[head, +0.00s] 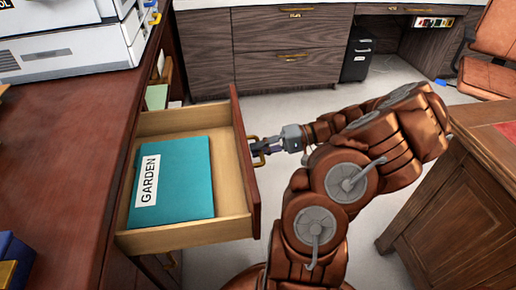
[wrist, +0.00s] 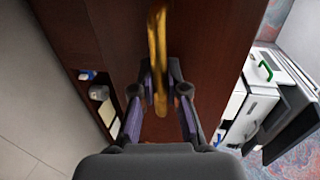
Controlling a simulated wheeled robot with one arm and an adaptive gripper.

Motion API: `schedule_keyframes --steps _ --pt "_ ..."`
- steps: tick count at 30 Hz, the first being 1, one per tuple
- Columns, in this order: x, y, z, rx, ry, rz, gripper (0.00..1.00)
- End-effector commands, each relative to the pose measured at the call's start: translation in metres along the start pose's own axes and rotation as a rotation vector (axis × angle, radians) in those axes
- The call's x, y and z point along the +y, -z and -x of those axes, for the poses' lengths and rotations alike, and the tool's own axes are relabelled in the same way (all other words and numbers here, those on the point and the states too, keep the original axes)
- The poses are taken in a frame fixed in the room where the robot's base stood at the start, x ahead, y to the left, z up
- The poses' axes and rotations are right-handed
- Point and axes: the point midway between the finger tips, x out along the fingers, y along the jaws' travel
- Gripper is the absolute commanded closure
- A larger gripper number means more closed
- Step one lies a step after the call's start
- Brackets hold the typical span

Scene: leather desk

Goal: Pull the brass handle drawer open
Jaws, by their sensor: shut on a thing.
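The drawer (head: 180,238) stands pulled out from the reddish wooden desk on the left in the head view. Its reddish front panel (head: 245,165) faces right, toward my arm. A teal folder (head: 185,180) labelled GARDEN lies inside. The brass handle (head: 256,150) is on the front panel, partly hidden by my gripper (head: 264,148). In the wrist view the brass handle (wrist: 157,55) runs upright between the two fingers of my gripper (wrist: 158,95). My gripper is shut on the handle.
The desk top (head: 70,130) carries a white machine (head: 75,45) at the back. Another wooden desk (head: 465,200) stands at the right, with an orange-brown chair (head: 490,60) behind. Grey wooden cabinets (head: 290,55) line the back. Pale floor shows between the desks.

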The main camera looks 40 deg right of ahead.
Motion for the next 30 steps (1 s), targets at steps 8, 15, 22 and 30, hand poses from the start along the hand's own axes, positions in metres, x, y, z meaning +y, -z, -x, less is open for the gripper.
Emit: schedule_keyframes --steps 8,15,22,30 --pt "0.0013 -0.0008 0.0005 -0.003 -0.002 -0.001 1.00" --pt "0.0010 -0.0004 0.0007 -0.001 -0.002 -0.001 0.67" --pt "0.0006 0.0000 0.0008 0.001 -0.001 -0.001 0.61" --pt "0.0007 0.0006 0.0076 0.002 -0.001 0.000 0.61"
